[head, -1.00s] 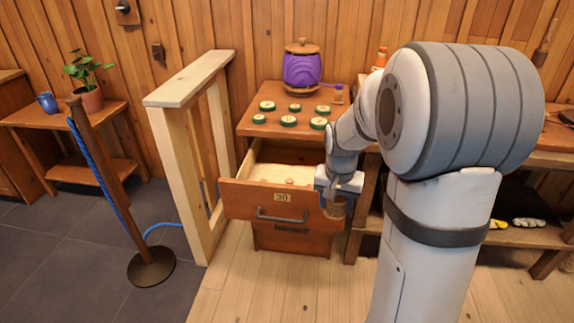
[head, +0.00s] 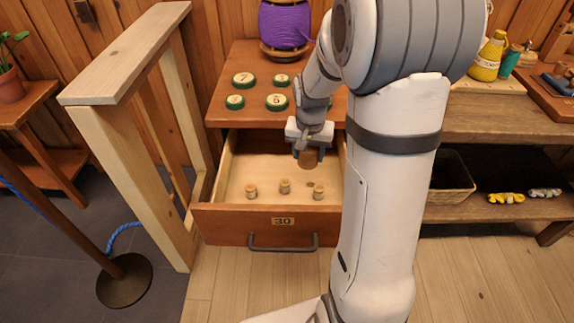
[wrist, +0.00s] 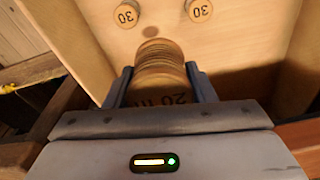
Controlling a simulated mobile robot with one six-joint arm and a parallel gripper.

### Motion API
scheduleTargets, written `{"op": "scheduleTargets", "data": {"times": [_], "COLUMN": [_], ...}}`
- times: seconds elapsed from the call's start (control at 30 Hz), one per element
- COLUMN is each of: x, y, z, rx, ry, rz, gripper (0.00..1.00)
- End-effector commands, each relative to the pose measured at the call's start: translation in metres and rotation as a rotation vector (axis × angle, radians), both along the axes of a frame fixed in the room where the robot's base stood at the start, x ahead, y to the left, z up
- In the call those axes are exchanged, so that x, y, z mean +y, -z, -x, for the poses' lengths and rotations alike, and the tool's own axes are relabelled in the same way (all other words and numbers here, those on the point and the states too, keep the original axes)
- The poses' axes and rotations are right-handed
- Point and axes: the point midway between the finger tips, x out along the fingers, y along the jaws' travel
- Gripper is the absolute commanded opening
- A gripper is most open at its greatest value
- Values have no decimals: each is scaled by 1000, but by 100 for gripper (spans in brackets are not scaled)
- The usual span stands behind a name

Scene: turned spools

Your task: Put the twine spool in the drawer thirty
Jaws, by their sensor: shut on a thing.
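My gripper (head: 308,151) is shut on a brown round spool (head: 308,159), which I take to be the twine spool. In the wrist view the spool (wrist: 162,70) sits between the two fingers and shows ridged sides and dark lettering that seems to read "20 m". The drawer thirty (head: 238,222) stands open, with a "30" plate and a dark handle on its front. The held spool hangs over the drawer's inside, apart from its floor. My fingers hide part of the spool.
Three small wooden spools (head: 285,187) stand in the drawer's front part; two tops in the wrist view read "30" (wrist: 126,15). Green-rimmed numbered discs (head: 277,102) and a purple spool (head: 285,26) are on the cabinet top. A wooden frame (head: 130,165) stands left.

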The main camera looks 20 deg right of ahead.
Motion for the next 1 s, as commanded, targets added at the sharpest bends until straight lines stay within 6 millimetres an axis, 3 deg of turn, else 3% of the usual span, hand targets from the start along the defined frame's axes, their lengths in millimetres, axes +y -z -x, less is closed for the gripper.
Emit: {"op": "scheduleTargets", "data": {"times": [0.2, 0.43, 0.63, 1.0], "x": [2, 2, 2, 1], "y": [45, 62, 91, 95], "z": [0, 0, 1, 0], "rx": [3, 2, 3, 0], "ry": [-3, -3, -3, -3], "rz": [-1, -1, -1, 0], "gripper": [26, 26, 26, 26]}}
